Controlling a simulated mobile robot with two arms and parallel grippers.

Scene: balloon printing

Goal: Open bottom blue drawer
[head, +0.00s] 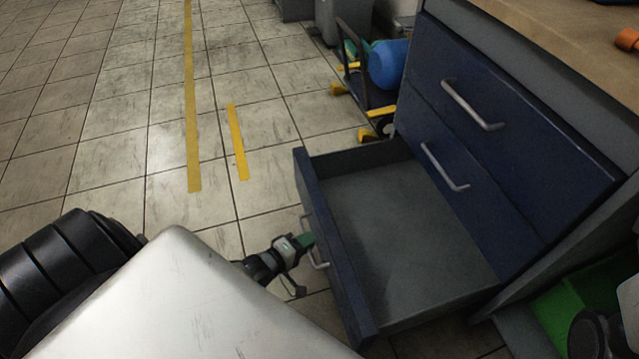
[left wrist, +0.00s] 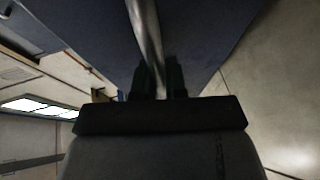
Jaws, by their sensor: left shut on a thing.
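The bottom blue drawer (head: 340,255) is pulled far out of the cabinet in the head view, and its grey inside is empty. My left gripper (head: 307,243) is at the drawer's front, shut on its metal handle (head: 316,255). In the left wrist view, the handle (left wrist: 147,40) runs down between the fingers of my left gripper (left wrist: 158,82), below the dark blue drawer front (left wrist: 95,40). The right gripper's fingers do not show in the head view.
Two shut blue drawers, the middle (head: 445,165) and the top (head: 475,103), sit above the open one. A cart with a blue cylinder (head: 388,65) stands behind the cabinet. A green thing (head: 575,305) is at the lower right. The tiled floor (head: 110,120) at left is clear.

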